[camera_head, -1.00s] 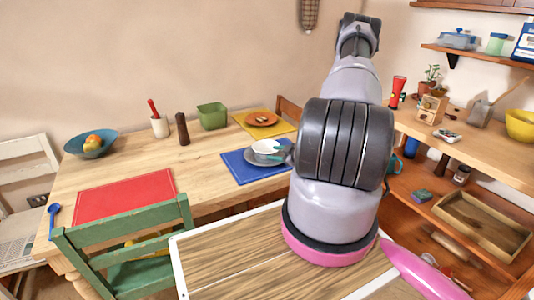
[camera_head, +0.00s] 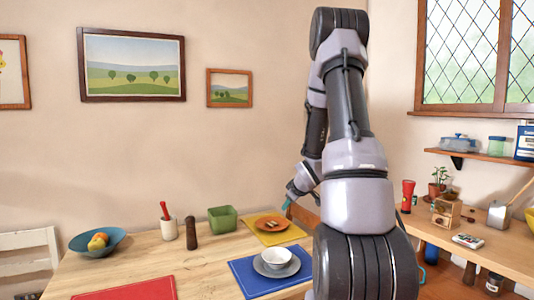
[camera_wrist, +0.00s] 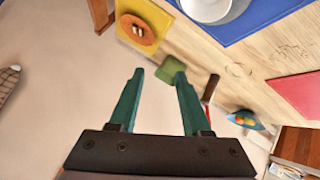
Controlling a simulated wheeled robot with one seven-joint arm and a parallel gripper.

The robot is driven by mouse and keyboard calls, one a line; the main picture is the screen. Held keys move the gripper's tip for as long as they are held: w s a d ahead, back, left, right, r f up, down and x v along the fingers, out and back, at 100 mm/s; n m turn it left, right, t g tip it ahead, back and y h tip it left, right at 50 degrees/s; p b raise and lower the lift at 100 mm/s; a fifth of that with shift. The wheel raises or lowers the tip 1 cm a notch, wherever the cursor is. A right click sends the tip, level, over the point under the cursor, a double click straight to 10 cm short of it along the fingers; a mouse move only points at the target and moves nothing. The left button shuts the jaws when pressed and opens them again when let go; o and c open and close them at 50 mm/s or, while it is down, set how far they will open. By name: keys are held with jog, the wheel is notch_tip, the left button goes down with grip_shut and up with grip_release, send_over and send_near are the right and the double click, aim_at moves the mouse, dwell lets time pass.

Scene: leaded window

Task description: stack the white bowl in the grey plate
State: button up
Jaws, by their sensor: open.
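The white bowl (camera_head: 277,255) sits on the grey plate (camera_head: 261,269) on the blue mat, and looks upright and roughly centred. In the wrist view the white bowl (camera_wrist: 205,8) shows at the top edge, cut off by the frame. My gripper (camera_wrist: 159,74) is open, with nothing between its two green fingers. It is raised clear of the bowl and plate. In the head view my gripper (camera_head: 290,196) shows small beside my arm, above the table's back edge.
A yellow mat (camera_head: 290,233) with an orange plate (camera_head: 262,222) lies behind the blue mat (camera_head: 245,280). A green container (camera_head: 222,219), a pepper mill (camera_head: 191,233) and a blue fruit bowl (camera_head: 80,240) stand to the left. A counter (camera_head: 485,255) is at the right.

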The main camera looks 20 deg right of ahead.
jog(key=s+a+r+m, duration=0.2)
jog(key=s+a+r, duration=0.15)
jog(key=r, duration=0.25)
jog(key=s+a+r+m+g, duration=0.1)
jog(key=s+a+r+m, duration=0.1)
jog(key=s+a+r, duration=0.3)
jog(key=s+a+r+m, duration=0.1)
jog(key=s+r+m, duration=0.1)
jog(key=r, duration=0.5)
jog(key=s+a+r+m+y, duration=0.1)
jog(key=s+a+r, duration=0.2)
jog(key=s+a, duration=0.3)
jog(key=s+a+r+m+g+y, duration=0.1)
jog(key=s+a+r+m+y, duration=0.1)
jog(key=s+a, duration=0.4)
jog(key=s+r, duration=0.1)
jog(key=s, duration=0.4)
jog(key=shift+s+r+m+g, duration=0.25)
jog(key=shift+s+m+g, duration=0.05)
jog(key=shift+s, duration=0.1)
